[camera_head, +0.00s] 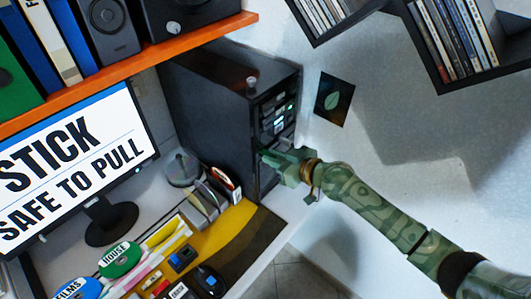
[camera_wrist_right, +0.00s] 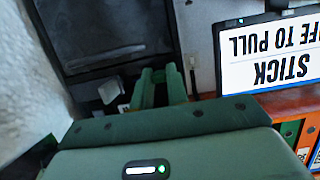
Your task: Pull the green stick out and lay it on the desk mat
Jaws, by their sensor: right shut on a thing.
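My right gripper (camera_head: 274,160) is at the lower front of the black computer tower (camera_head: 215,105), its fingertips against or very near the front panel. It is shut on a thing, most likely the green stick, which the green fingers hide. In the right wrist view, my two green fingers (camera_wrist_right: 162,82) point at the dark tower front (camera_wrist_right: 105,35), and no stick shows clearly between them. The desk mat (camera_head: 243,237), yellow with a dark band, lies on the desk below the tower. My left gripper is not in view.
The monitor (camera_head: 75,165) reads "STICK SAFE TO PULL". Tags marked HOUSE (camera_head: 120,258) and FILMS (camera_head: 78,289), and several small items, crowd the desk and the mat's left part. An orange shelf (camera_head: 130,72) runs above.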

